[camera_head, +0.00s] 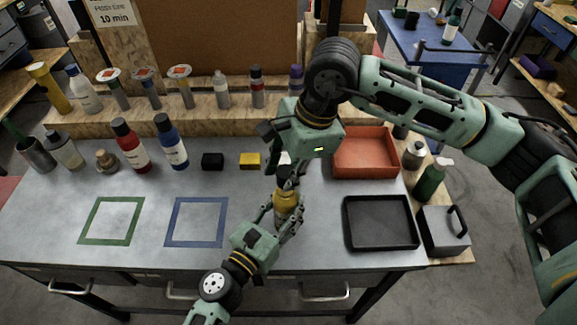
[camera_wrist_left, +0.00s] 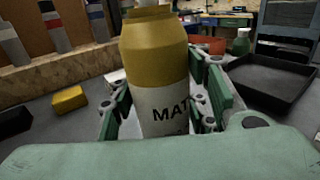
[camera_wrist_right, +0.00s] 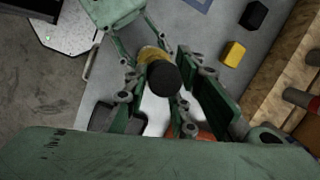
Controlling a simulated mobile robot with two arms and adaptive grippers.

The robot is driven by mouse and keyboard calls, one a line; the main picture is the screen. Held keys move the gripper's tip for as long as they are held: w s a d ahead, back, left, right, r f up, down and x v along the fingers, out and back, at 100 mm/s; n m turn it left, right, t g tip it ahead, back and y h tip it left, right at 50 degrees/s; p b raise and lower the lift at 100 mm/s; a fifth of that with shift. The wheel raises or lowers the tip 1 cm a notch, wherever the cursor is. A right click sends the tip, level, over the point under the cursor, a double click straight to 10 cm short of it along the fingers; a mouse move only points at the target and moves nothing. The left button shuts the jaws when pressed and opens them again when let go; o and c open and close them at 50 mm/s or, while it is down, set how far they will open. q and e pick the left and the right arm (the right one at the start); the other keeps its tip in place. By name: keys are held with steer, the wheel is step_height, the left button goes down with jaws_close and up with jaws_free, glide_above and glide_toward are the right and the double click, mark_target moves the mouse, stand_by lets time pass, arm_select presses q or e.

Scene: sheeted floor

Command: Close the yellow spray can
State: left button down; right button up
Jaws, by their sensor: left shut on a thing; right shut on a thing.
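The yellow spray can (camera_head: 286,202) stands upright over the front middle of the table, with its label facing my left wrist camera. My right gripper (camera_head: 285,178) comes down from above and is shut on the black cap (camera_wrist_right: 163,79). In the right wrist view the cap lines up over the can (camera_wrist_right: 150,54). I cannot tell whether cap and can touch.
A yellow block (camera_head: 250,161) and a black block (camera_head: 212,161) lie left of the grippers. A red bin (camera_head: 365,170) and a black tray (camera_head: 381,245) are at the right. Several bottles stand behind. Green (camera_head: 137,221) and blue (camera_head: 222,222) outlined squares are empty.

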mark_target(287, 192)
stand_by(0.3)
steer(key=shift+s+a+f, duration=0.15)
steer(key=shift+s+f, duration=0.05)
steer(key=shift+f, duration=0.65)
steer(key=shift+f, duration=0.65)
steer(key=o, duration=0.8)
steer(key=v, duration=1.2)
